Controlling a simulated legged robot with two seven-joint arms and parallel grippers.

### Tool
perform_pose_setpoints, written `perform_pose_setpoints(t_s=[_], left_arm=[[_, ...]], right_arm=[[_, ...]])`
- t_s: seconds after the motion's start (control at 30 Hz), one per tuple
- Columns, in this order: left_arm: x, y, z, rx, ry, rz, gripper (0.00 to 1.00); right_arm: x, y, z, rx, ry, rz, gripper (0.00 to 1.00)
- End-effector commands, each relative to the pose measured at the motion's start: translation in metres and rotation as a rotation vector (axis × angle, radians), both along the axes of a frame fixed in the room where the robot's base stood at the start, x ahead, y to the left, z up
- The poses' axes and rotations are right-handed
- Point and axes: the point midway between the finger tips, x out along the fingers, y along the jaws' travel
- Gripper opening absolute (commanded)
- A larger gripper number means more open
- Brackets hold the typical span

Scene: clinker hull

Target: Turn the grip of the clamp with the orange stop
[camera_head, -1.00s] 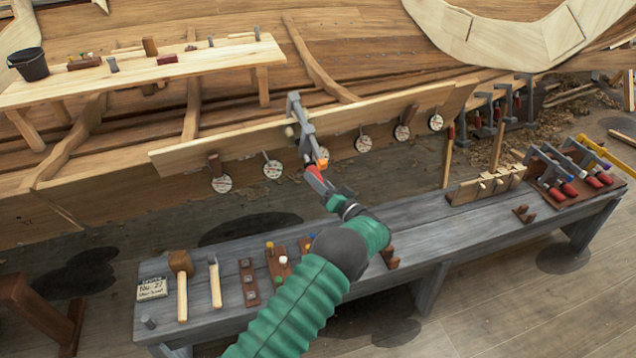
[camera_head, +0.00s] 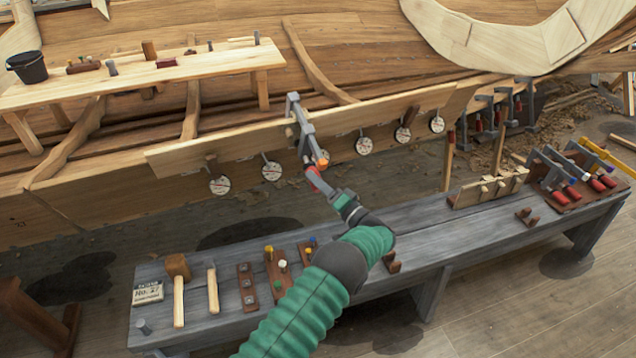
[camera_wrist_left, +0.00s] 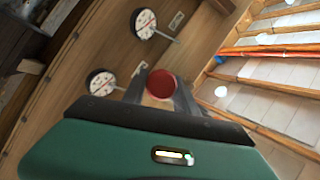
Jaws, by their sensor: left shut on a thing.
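The clamp (camera_head: 302,124) with the orange stop (camera_head: 322,160) is grey and sits over the upper edge of the light plank on the hull. Its red grip (camera_head: 314,178) points down toward my arm. My left gripper (camera_head: 326,189) is shut on that grip. In the left wrist view the grip's round red end (camera_wrist_left: 160,85) shows between the two dark fingers (camera_wrist_left: 158,94). The clamp body is mostly hidden there. My right gripper is in neither view.
White round dials (camera_head: 272,170) hang along the plank (camera_head: 215,150) on both sides of the clamp. The grey bench (camera_head: 450,225) below carries mallets (camera_head: 179,290), small pegs and, at the right, a rack of red-gripped clamps (camera_head: 570,185). A trestle table (camera_head: 180,70) stands behind.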

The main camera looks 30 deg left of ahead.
Motion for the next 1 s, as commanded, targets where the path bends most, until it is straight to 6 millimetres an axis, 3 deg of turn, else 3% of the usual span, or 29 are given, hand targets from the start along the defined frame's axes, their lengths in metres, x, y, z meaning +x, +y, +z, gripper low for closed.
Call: perform_pose_setpoints(t_s=[0.1, 0.13, 0.3, 0.67, 0.77, 1.0], left_arm=[[-0.001, 0.003, 0.004, 0.006, -0.004, 0.005, 0.0], [-0.001, 0.003, 0.004, 0.006, -0.004, 0.005, 0.36], [0.0, 0.002, 0.002, 0.004, -0.003, 0.004, 0.56], [-0.001, -0.007, -0.002, 0.0, 0.0, 0.0, 0.56], [-0.005, -0.024, -0.005, -0.001, 0.0, -0.002, 0.56], [-0.021, -0.09, -0.02, -0.001, 0.001, -0.002, 0.56]], right_arm=[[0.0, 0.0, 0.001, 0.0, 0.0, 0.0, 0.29], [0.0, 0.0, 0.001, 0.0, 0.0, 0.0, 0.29], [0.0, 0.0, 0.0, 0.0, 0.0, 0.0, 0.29], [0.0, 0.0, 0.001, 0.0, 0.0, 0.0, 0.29], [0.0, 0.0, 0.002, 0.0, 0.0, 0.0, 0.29], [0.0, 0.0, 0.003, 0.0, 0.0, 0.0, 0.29]])
